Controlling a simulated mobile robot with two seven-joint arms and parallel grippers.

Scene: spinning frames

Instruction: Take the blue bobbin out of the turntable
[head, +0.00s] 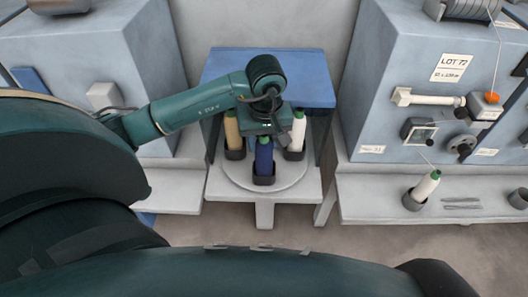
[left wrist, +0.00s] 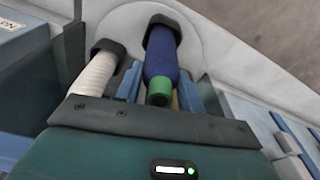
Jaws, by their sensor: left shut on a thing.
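The blue bobbin (head: 263,160) has a green tip and stands upright at the front of the round turntable (head: 238,180), its lower end in a dark cup. It also shows in the left wrist view (left wrist: 161,58). My left gripper (head: 264,136) is above it, shut on its upper part; in the left wrist view its blue-grey fingers (left wrist: 158,88) lie on both sides of the bobbin. A tan bobbin (head: 232,130) stands at the turntable's left and a white bobbin (head: 298,131) with a green tip at its right, close to the gripper. My right gripper is out of view.
A blue panel (head: 300,89) is behind the turntable. Grey-blue machines stand on both sides. On the right ledge (head: 375,190) another white bobbin (head: 427,187) leans in a dark cup. The floor in front of the turntable is clear.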

